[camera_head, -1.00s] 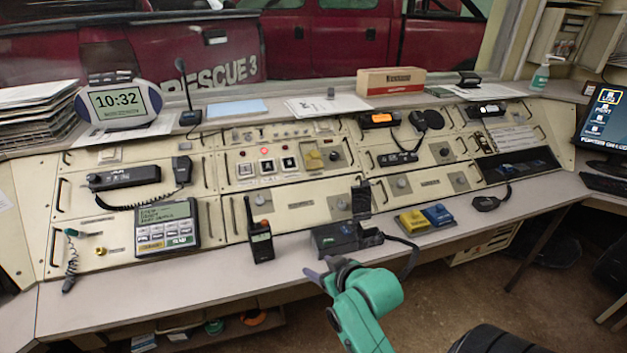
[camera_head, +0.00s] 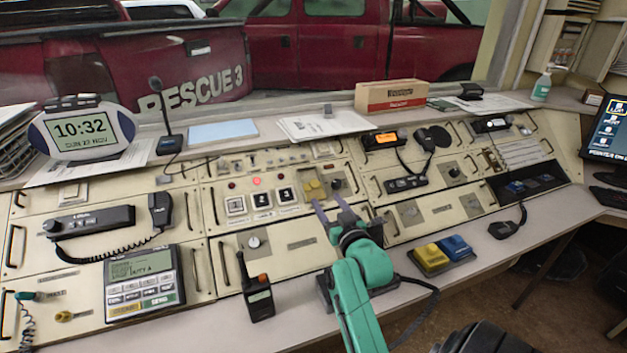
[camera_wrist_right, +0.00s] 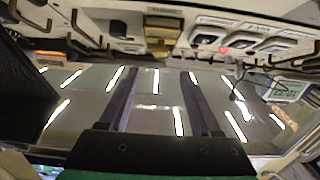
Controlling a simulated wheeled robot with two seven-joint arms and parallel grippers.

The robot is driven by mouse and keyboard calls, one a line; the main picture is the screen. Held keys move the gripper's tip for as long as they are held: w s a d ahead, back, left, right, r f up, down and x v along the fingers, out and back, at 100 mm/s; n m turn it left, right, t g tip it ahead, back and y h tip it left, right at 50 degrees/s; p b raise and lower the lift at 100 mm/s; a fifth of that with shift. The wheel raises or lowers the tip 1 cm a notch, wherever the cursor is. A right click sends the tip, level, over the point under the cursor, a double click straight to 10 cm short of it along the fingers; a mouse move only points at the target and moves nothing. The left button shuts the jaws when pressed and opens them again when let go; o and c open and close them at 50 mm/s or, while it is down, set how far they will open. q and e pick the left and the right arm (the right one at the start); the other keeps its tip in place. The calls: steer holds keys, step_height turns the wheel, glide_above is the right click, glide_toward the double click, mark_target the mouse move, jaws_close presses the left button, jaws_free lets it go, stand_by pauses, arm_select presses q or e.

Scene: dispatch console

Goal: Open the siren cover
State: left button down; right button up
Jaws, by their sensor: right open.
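A small yellow cover (camera_head: 314,188), which looks like the siren cover, sits on a metal plate in the upper middle of the console and seems closed. My right gripper (camera_head: 328,201) is open and empty, its two grey fingers pointing up the panel just below the cover. I cannot tell whether a finger touches it. In the right wrist view the open fingers (camera_wrist_right: 157,82) stand apart with nothing between them, and a yellowish block (camera_wrist_right: 162,28), probably the same cover, shows beyond their tips. My left gripper is not in view.
A handheld radio (camera_head: 258,293) stands on the desk. A yellow and blue pedal unit (camera_head: 441,255) is to the right. Console handles stick out nearby.

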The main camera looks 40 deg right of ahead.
mark_target(315, 185)
steer(key=x, duration=0.5)
steer(key=shift+w+d+f, duration=0.1)
steer(key=shift+w+d, duration=0.05)
steer(key=shift+w, duration=0.2)
steer(key=x, duration=0.3)
steer(key=shift+w+d+p, duration=0.1)
steer(key=shift+w+p, duration=0.15)
steer(key=shift+p, duration=0.05)
steer(key=shift+w+d, duration=0.15)
steer(key=shift+w, duration=0.25)
steer(key=shift+w+d+f, duration=0.1)
steer(key=shift+w, duration=0.15)
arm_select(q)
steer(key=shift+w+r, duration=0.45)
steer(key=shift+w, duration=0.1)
arm_select(e)
jaws_close()
